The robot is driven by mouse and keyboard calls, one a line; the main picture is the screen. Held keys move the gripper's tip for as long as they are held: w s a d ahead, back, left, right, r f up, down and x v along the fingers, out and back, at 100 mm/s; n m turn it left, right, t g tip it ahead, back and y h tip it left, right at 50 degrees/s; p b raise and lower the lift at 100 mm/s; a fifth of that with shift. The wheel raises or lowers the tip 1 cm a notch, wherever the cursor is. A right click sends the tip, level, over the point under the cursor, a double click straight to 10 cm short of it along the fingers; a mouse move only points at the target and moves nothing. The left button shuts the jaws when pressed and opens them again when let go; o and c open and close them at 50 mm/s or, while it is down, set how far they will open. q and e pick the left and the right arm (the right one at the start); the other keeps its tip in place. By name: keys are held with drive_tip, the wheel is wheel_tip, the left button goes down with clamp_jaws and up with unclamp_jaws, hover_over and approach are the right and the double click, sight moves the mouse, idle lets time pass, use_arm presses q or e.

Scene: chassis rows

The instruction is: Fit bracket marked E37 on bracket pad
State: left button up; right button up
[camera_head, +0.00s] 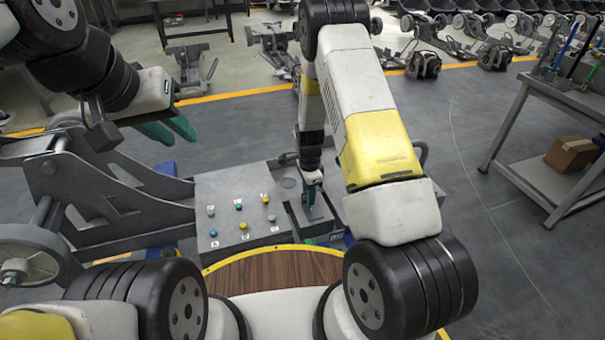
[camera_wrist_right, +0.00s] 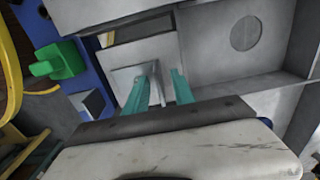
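My right gripper (camera_head: 311,196) points down at the right end of the grey chassis deck. In the right wrist view its two teal fingers (camera_wrist_right: 162,86) are close together, with a thin pale upright piece between them. This piece seems to belong to a small light grey bracket (camera_wrist_right: 124,76) with a square plate. The plate is on or just above a flat grey pad area (camera_wrist_right: 165,48); I cannot tell if they touch. No E37 mark is readable. My left gripper (camera_head: 170,131) is open and empty above the left side of the chassis.
A grey panel (camera_head: 205,190) with several coloured knobs and small labels lies left of my right gripper. A green part (camera_wrist_right: 58,62) sits on a blue piece. A cart (camera_head: 545,185) with a cardboard box (camera_head: 570,154) stands at right. Floor between is clear.

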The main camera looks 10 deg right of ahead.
drive_tip(key=shift+r, duration=0.15)
wheel_tip(320, 180, up, 8)
drive_tip(key=shift+f, duration=0.25)
idle(0.4)
drive_tip(key=shift+r, duration=0.3)
drive_tip(key=s+r+n+t+y, duration=0.1)
drive_tip(key=s+r+n, duration=0.3)
drive_tip(key=r, duration=0.8)
drive_tip(key=s+r+n+t+y, duration=0.1)
drive_tip(key=s+r+n+t, duration=0.15)
drive_tip(key=r, duration=0.85)
drive_tip(key=s+d+r+n+t, duration=0.1)
drive_tip(key=s+r+n, duration=0.4)
drive_tip(key=s, duration=0.4)
drive_tip(key=s+d+r+n+t, duration=0.1)
drive_tip(key=s+r+n, duration=0.4)
drive_tip(key=s+r, duration=0.2)
drive_tip(key=shift+s+d+t, duration=0.25)
drive_tip(key=shift+s+t, duration=0.1)
drive_tip(key=shift+s, duration=0.9)
